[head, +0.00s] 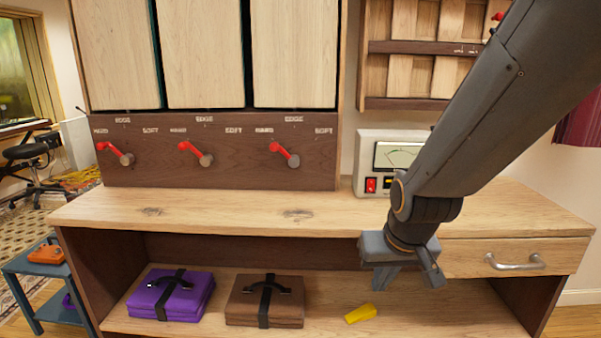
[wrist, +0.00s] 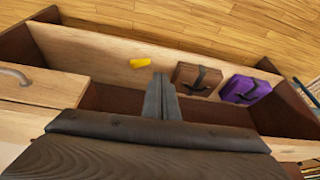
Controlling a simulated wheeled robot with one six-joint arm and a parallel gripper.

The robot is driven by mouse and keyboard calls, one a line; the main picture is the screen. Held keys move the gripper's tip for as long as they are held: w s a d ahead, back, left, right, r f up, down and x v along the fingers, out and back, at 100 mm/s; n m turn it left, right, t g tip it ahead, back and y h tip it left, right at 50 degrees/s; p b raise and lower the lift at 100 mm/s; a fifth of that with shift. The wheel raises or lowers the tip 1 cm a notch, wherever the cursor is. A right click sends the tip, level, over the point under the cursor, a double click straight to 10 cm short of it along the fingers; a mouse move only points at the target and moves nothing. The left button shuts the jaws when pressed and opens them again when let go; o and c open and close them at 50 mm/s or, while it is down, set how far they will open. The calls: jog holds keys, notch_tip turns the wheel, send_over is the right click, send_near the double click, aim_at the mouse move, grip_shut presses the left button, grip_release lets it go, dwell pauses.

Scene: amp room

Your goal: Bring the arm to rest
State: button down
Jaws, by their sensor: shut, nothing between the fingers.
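My gripper (head: 391,279) hangs from my arm at the right of the head view, in front of the bench's front edge. Its fingers are together and hold nothing. In the wrist view my gripper (wrist: 162,96) points toward the open shelf, its two fingers side by side. The fingertips appear apart from everything on the shelf. My arm crosses the upper right of the head view and hides part of the meter box and the wall rack.
The bench top (head: 330,215) is mostly clear. The lower shelf holds a purple case (head: 170,296), a brown case (head: 266,302) and a yellow object (head: 361,313). A panel with three red levers (head: 195,154), a meter box (head: 378,150) and a drawer handle (head: 515,262) are nearby.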

jog(key=s+r+g, duration=0.3)
jog(key=s+g, duration=0.1)
jog(key=s, duration=0.9)
jog(key=d+r+p, duration=0.3)
jog(key=r+p, duration=0.2)
jog(key=p, duration=0.7)
jog(key=shift+s+r+m, duration=0.2)
jog(key=shift+s+m, duration=0.1)
jog(key=shift+s, duration=0.1)
